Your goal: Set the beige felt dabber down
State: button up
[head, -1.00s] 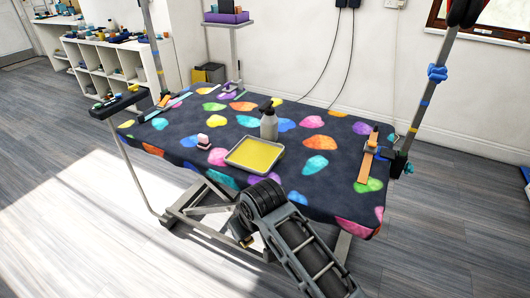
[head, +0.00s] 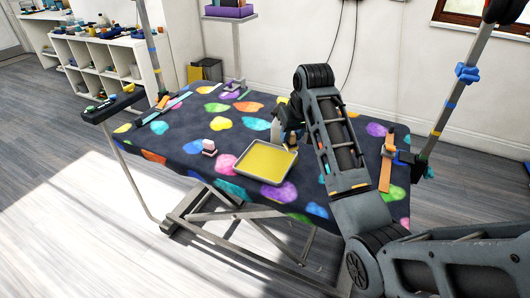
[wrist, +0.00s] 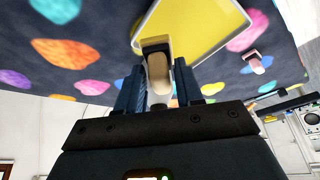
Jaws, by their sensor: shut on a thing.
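The beige felt dabber (wrist: 159,72) is between the two blue fingers of my gripper (wrist: 159,88) in the wrist view, and the gripper is shut on it. The yellow tray (wrist: 186,50) with a pale rim lies beyond the dabber there. In the head view my gripper (head: 291,139) is over the table, by the back right corner of the tray (head: 265,162). The dabber is too small and covered to make out clearly in the head view. Whether it touches anything below cannot be told.
The grooming table (head: 180,140) has a dark cover with coloured patches. An orange strap (head: 386,172) lies at right. The table's left part has free room.

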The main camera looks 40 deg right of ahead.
jog(key=w+a+f, duration=0.1)
jog(key=w, duration=0.1)
jog(key=w+a+f, duration=0.1)
jog(key=w+f, duration=0.2)
jog(key=w, duration=0.2)
jog(key=shift+w+a+f, duration=0.1)
jog(key=shift+a+f, duration=0.25)
jog(key=shift+a, duration=0.05)
jog(key=shift+f, duration=1.95)
jog(key=shift+f, duration=0.2)
jog(key=o, duration=0.9)
jog(key=shift+o, duration=0.2)
jog(key=shift+r, duration=0.1)
jog(key=v, duration=1.2)
jog(key=shift+p, duration=0.35)
